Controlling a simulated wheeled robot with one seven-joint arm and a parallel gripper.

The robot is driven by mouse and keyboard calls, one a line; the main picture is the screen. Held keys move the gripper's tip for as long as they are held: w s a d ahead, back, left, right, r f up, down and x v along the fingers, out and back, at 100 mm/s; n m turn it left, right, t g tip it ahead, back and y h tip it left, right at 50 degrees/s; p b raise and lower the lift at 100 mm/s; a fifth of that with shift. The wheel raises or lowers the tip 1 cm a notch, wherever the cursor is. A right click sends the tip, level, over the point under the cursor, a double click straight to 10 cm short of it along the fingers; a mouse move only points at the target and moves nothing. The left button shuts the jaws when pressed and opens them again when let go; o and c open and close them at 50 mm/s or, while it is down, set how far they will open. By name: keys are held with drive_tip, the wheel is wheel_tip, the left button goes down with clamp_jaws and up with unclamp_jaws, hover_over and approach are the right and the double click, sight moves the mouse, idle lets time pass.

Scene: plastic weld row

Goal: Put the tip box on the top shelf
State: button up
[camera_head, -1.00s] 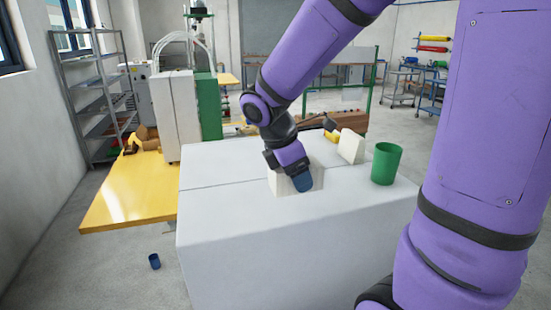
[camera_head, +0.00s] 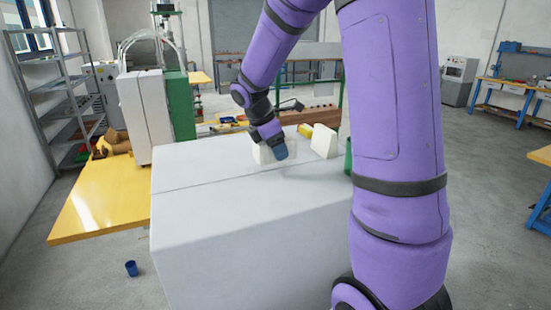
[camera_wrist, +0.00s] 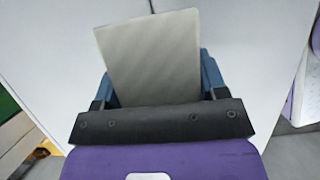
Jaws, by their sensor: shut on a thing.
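My gripper (camera_head: 279,148) is shut on a cream, boxy thing (camera_head: 260,154) that looks like the tip box. It is over the white worktop (camera_head: 215,195); I cannot tell in the head view whether it touches the surface. In the wrist view the pale box (camera_wrist: 150,55) sits between the blue fingers of my gripper (camera_wrist: 160,82), slightly tilted in the picture. A grey metal rack with several shelves (camera_head: 62,82) stands at the far left by the wall. Part of the box is hidden behind my gripper.
A second cream block (camera_head: 324,141) stands right of the held box. A green cup (camera_head: 348,158) is mostly hidden by my arm. A yellow table (camera_head: 95,205) and a tall white cabinet (camera_head: 145,115) lie between worktop and rack. A blue cup (camera_head: 131,268) is on the floor.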

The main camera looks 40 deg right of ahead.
drive_tip(key=shift+w+d+f, duration=0.15)
drive_tip(key=shift+f, duration=0.75)
drive_tip(key=shift+w+d+f, duration=0.1)
drive_tip(key=shift+f, duration=0.8)
drive_tip(key=shift+f, duration=0.15)
drive_tip(key=o, duration=1)
